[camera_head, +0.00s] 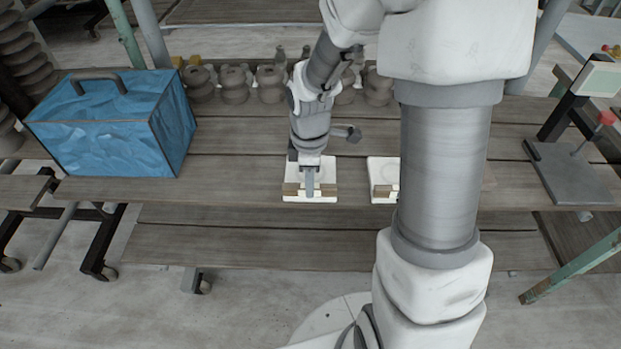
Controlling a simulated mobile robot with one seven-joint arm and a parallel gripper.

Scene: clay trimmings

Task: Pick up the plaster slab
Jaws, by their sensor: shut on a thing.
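A white square plaster slab (326,197) lies at the front edge of the wooden plank table, below my wrist. My gripper (310,187) points down at it, with its fingers at the slab, and is shut on it. The gripper hides the slab's middle and part of its back. A second, similar white slab (378,167) lies to the right. My own arm covers its right part. I cannot see a gap between the gripped slab and the table.
A blue box (115,130) with a handle stands at the left. Several brown insulator-like pieces (233,85) line the back. A stand with a grey base (572,175) is at the right. The planks (230,170) between the box and the gripped slab are clear.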

